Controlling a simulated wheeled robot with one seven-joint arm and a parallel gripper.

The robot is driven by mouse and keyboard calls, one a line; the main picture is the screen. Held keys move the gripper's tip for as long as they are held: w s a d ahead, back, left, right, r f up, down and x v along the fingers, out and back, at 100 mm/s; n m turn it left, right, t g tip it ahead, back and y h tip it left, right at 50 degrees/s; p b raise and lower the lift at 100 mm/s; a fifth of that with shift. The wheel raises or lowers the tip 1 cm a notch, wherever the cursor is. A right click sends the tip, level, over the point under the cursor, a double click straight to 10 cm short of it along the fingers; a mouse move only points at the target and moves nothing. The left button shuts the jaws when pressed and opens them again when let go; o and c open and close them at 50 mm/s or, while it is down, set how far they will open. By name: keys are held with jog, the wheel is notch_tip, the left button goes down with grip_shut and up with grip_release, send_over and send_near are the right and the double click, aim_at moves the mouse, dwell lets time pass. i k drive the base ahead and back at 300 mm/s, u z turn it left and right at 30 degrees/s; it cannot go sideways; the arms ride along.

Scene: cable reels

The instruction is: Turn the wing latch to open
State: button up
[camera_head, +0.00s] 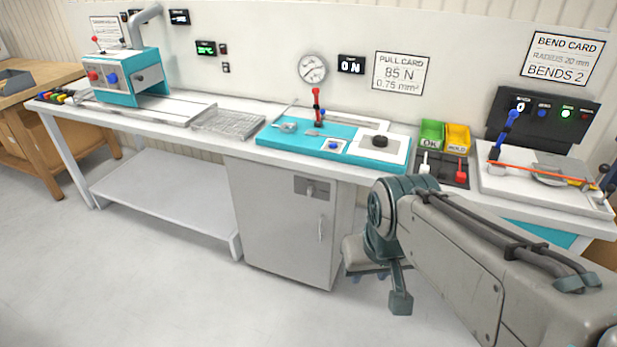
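The wing latch (311,188) is a small dark piece on a grey plate near the top of the grey cabinet door (275,215) under the bench. The wing looks roughly level, but it is too small to tell its exact turn. A vertical bar handle (321,228) sits below it on the same door, which is closed. My gripper (378,285) is to the right of the cabinet and lower than the latch, apart from both. It points downward, and the view does not show clearly whether its fingers are apart. I see nothing held in it.
The white bench top (225,148) overhangs the cabinet. On it are a teal pull-test station (300,140), green and yellow bins (432,133) and a bending station (540,175). A low shelf (160,190) stands left of the cabinet. The floor in front is clear.

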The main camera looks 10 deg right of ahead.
aim_at(310, 190)
jog(key=z, duration=0.25)
jog(key=i, duration=1)
